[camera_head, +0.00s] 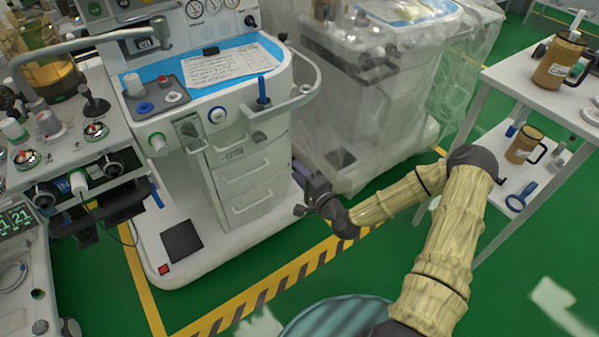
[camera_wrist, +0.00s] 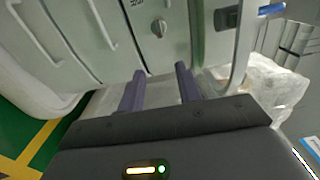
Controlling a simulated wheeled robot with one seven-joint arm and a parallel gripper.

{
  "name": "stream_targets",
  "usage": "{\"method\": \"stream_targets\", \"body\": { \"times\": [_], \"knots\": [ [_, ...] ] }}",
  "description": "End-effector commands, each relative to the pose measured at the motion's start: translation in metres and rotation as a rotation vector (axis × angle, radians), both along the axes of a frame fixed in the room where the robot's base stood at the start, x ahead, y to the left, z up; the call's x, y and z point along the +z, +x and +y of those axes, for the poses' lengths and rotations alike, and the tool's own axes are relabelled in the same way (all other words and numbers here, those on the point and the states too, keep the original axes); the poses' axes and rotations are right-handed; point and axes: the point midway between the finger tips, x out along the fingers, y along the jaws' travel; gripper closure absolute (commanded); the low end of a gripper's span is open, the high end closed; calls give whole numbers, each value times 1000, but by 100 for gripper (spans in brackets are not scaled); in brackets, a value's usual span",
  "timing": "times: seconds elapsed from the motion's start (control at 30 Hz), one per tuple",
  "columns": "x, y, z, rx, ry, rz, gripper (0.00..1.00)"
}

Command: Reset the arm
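My gripper (camera_head: 304,181) is at the end of my arm, in the middle of the head view. It hangs in front of the right side of the white anaesthesia cart (camera_head: 243,178), at about the height of its drawers. In the wrist view my gripper (camera_wrist: 160,88) shows two purple fingers standing apart with nothing between them. The cart's drawer front (camera_wrist: 60,45) and side fill the view beyond the fingers. I cannot tell the exact distance between the fingertips and the cart. My arm is bent, with its elbow out to the right.
A plastic-covered cart (camera_head: 375,120) stands behind and right of my gripper. A white shelf table (camera_head: 510,75) with brown mugs (camera_head: 557,62) is at the right. Another equipment cart (camera_head: 22,290) is at the left. Green floor (camera_head: 400,235) with striped tape lies open in front.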

Motion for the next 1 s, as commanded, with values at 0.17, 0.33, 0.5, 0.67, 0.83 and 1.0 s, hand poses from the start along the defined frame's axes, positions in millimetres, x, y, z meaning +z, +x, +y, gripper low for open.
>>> {"method": "stream_targets", "body": {
  "times": [0.17,0.33,0.5,0.67,0.83,1.0],
  "knots": [
    [0,-1,0,0,0,0,65],
    [0,-1,0,0,0,0,65],
    [0,-1,0,2,-2,0,65],
    [-5,-5,7,46,-79,20,65],
    [-20,-19,18,169,-315,81,65],
    [-33,-39,14,299,-598,156,65]
  ]
}}
